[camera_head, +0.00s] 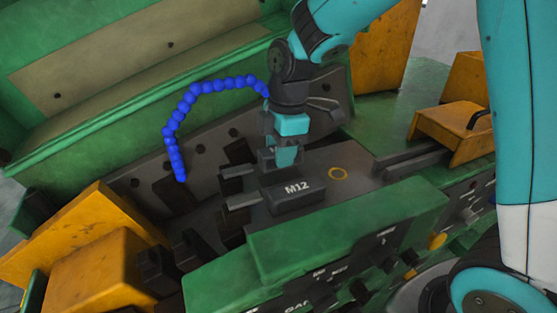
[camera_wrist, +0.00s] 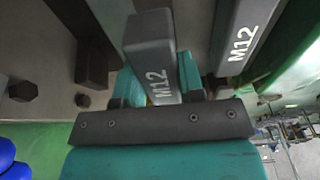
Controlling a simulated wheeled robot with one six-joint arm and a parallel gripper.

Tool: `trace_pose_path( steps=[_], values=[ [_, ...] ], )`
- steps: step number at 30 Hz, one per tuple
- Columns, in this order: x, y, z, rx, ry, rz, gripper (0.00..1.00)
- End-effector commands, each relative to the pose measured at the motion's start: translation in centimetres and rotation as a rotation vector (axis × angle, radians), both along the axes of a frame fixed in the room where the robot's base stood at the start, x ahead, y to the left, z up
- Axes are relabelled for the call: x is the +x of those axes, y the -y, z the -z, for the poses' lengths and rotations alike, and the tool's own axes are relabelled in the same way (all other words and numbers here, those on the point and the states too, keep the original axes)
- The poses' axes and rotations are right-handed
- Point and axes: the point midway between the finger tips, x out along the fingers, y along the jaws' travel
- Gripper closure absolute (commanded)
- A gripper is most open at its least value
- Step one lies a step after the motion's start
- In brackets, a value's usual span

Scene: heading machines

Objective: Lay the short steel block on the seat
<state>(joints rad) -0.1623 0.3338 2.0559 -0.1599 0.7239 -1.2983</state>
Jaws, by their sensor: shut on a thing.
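My gripper (camera_head: 281,152) is over the dark grey machine bed in the head view. In the wrist view, its teal fingers (camera_wrist: 160,82) are shut on a dark steel block (camera_wrist: 150,42) marked M12, which sticks out between them. In the head view the fingers largely hide the held block. A second dark block (camera_head: 297,194) marked M12 stands on the bed just in front of the gripper. In the wrist view a block marked M12 (camera_wrist: 240,38) is right of the held one, apart from it. I cannot tell which surface is the seat.
Dark prongs (camera_head: 240,201) stick out left of the second block. A blue jointed hose (camera_head: 190,95) arches behind left. A green control panel (camera_head: 345,232) runs along the front. An orange box (camera_head: 455,130) stands right.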

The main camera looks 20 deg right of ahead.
Motion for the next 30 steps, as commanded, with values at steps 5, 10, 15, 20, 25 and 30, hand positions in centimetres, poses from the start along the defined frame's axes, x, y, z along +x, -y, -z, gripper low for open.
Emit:
trace_pose_path(
  steps=[5, 10, 15, 20, 25, 30],
  values=[
    [-0.1, -0.1, 2.6, -0.001, -0.005, -0.002, 1.0],
    [0.0, -0.2, 3.3, -0.001, -0.001, -0.002, 1.0],
    [0.0, -0.2, 3.3, 0.0, -0.001, -0.003, 1.0],
    [0.0, -0.2, 3.6, 0.0, -0.002, -0.003, 0.57],
    [0.0, -0.2, 3.6, 0.0, -0.002, -0.003, 0.39],
    [0.0, -0.2, 3.5, 0.0, -0.002, -0.003, 0.39]
  ],
)
